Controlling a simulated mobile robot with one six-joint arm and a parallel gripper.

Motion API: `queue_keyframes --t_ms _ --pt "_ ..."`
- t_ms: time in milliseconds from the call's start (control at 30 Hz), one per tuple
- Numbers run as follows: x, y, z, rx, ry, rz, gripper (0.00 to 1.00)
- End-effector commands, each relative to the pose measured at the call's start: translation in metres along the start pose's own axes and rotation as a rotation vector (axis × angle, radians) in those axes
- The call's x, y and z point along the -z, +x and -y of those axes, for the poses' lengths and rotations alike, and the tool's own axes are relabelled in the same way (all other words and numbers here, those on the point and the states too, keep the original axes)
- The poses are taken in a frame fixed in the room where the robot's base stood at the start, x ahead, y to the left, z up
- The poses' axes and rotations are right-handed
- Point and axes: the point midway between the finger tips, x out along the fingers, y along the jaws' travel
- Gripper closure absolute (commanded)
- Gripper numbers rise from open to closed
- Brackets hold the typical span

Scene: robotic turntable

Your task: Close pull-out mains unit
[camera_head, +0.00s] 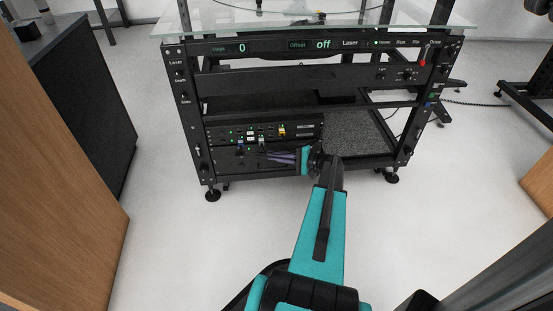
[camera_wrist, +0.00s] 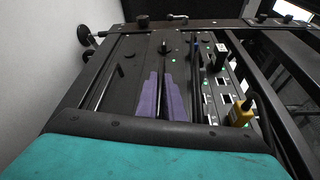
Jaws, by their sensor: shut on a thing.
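The pull-out mains unit (camera_head: 225,158) is a black panel low on the left of the dark turntable rack, under a row of sockets and green lights. In the wrist view its dark front (camera_wrist: 130,72) fills the middle, turned sideways. My gripper (camera_head: 268,156) reaches it from the right in the head view. Its purple fingers also show in the wrist view (camera_wrist: 161,75), close together on a thin dark part of the unit's front. The exact part between the fingertips is hard to make out. How far the unit stands out cannot be told.
Above the unit is a socket panel (camera_head: 290,131) with a yellow plug (camera_wrist: 241,111). A grey shelf (camera_head: 350,132) lies to the right. The rack's feet (camera_head: 213,195) stand on a clear white floor. A wooden panel (camera_head: 60,170) and dark cabinet (camera_head: 80,90) are at left.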

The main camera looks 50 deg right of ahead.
Motion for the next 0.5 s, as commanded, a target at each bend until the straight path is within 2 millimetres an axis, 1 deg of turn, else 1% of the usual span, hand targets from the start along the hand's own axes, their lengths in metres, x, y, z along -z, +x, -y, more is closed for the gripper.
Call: queue_keyframes --t_ms 33,133,500 --pt "0.0071 0.0012 0.0012 -0.001 0.0 -0.003 1.0" --pt "0.0123 0.0037 0.0024 -0.001 0.0 -0.003 1.0" --pt "0.0162 0.0058 0.0041 0.002 -0.002 -0.008 1.0"
